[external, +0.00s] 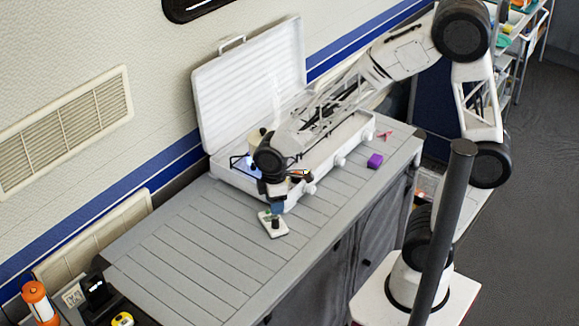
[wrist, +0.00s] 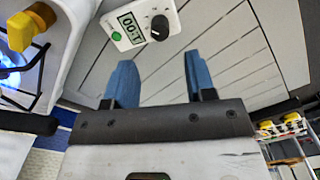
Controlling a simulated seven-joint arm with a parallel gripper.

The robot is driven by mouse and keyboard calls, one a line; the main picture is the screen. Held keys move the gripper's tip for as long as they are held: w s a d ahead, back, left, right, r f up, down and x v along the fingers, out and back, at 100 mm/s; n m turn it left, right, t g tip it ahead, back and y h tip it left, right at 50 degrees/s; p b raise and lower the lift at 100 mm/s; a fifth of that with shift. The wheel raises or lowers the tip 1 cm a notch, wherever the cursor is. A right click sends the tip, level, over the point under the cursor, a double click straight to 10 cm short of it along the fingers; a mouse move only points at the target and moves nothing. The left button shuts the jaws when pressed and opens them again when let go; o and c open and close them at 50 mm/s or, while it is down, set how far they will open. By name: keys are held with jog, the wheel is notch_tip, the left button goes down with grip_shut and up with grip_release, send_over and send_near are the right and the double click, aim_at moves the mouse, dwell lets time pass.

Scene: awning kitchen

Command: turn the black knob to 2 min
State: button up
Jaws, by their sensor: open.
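The black knob (wrist: 160,27) sits on a small white timer box (wrist: 136,46) with a green button and a display. The display appears upside down in the wrist view and seems to read 1:00. In the external view the timer box (external: 283,232) lies flat on the slatted counter, in front of the stove, with the black knob (external: 276,223) on top. My gripper (wrist: 159,60) is open and empty, with blue fingers spread apart. The knob shows beyond the fingertips, roughly in line with the gap between them, and not touched. In the external view my gripper (external: 279,207) is just above the timer.
A white case stove with a raised lid (external: 255,85) stands behind the timer; a blue flame (wrist: 10,75) burns in it. A yellow knob (wrist: 27,30) is on the stove. The counter's left part (external: 185,260) is clear.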

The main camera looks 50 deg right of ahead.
aim_at(275, 220)
jog(key=shift+f, duration=0.1)
jog(key=shift+f, duration=3.8)
